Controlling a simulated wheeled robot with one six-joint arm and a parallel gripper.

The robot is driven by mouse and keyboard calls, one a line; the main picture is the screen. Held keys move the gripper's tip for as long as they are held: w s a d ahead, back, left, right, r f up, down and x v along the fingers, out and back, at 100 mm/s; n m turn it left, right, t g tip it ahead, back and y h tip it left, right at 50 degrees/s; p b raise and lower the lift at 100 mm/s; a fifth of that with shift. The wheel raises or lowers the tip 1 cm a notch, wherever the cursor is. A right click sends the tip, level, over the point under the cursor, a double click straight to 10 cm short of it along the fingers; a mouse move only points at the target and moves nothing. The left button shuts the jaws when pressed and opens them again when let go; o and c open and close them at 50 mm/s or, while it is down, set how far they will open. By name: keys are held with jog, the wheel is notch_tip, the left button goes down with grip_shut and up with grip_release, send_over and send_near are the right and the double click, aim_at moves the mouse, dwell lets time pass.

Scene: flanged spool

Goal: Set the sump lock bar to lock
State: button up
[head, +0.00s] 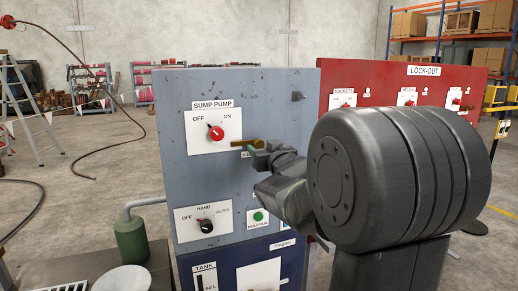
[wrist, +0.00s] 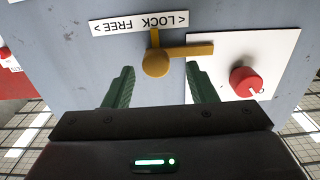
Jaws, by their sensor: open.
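The sump lock bar (wrist: 192,50) is a brass-coloured bar on a round hub (wrist: 155,63). In the wrist view, which shows the panel upside down, it runs right from the hub and its end overlaps the switch plate. A short stub points up at the LOCK/FREE label (wrist: 140,22), near its middle. In the head view the bar (head: 243,143) points left, toward the sump pump switch (head: 215,132); its hub side is hidden by my gripper. My gripper (wrist: 159,68) is open, its green fingers either side of the hub in the picture; contact cannot be told.
The red sump pump knob (wrist: 243,80) has its mark toward OFF. Below on the grey panel (head: 170,120) are a black HAND/AUTO knob (head: 206,225) and a green button (head: 258,217). A red lock-out panel (head: 375,78) stands behind my arm at right.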

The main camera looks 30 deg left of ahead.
aim_at(259, 146)
jog(key=v, duration=1)
jog(key=shift+a, duration=0.1)
jog(key=x, duration=1.3)
jog(key=shift+w+a+p, duration=0.15)
jog(key=shift+w+p, duration=0.2)
jog(key=shift+p, duration=0.05)
